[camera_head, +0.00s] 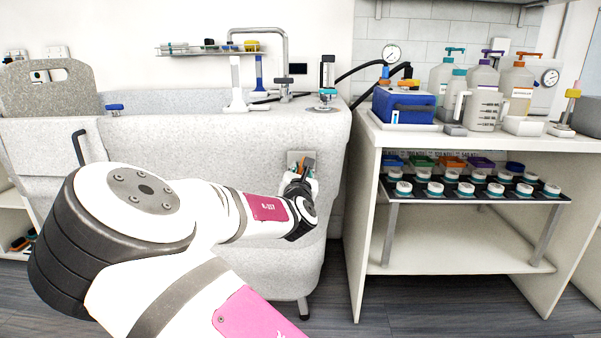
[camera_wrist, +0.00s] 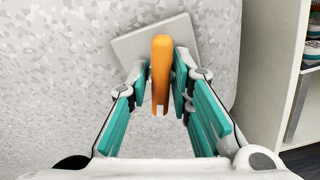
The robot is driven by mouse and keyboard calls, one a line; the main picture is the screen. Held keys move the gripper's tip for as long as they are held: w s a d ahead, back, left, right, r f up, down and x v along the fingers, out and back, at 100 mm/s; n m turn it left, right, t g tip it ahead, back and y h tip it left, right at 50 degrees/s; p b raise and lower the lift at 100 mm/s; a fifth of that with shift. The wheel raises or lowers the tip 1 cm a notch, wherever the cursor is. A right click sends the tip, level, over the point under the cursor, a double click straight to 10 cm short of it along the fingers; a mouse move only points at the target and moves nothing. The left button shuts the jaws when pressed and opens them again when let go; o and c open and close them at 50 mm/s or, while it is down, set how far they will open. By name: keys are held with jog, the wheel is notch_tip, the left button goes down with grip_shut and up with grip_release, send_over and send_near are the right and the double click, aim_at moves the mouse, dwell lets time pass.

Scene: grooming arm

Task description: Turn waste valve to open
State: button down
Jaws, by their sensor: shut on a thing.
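The waste valve has an orange lever handle (camera_wrist: 161,65) in front of a square grey plate (camera_wrist: 197,32) on the tub's speckled wall. In the wrist view the handle runs roughly upright in the picture, between the teal-padded fingers of my gripper (camera_wrist: 161,82).
The speckled grey tub (camera_head: 225,130) carries a faucet (camera_head: 284,70) and brushes on its top. A white shelf unit (camera_head: 450,245) with bottles, a blue box (camera_head: 404,105) and a rack of small jars (camera_head: 470,185) stands close on the right. Grey floor shows below.

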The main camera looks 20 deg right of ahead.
jog(key=shift+d, duration=0.1)
jog(key=shift+f+n+p, duration=0.1)
jog(key=shift+n+p, duration=0.6)
jog(key=shift+n, duration=0.7)
jog(key=shift+s, duration=0.1)
jog(key=shift+n, duration=0.3)
jog(key=c, duration=1.5)
grip_release()
jog(key=shift+s+a, duration=0.25)
jog(key=shift+s, duration=0.15)
jog(key=shift+p+v, duration=0.75)
jog(key=shift+v, duration=2.75)
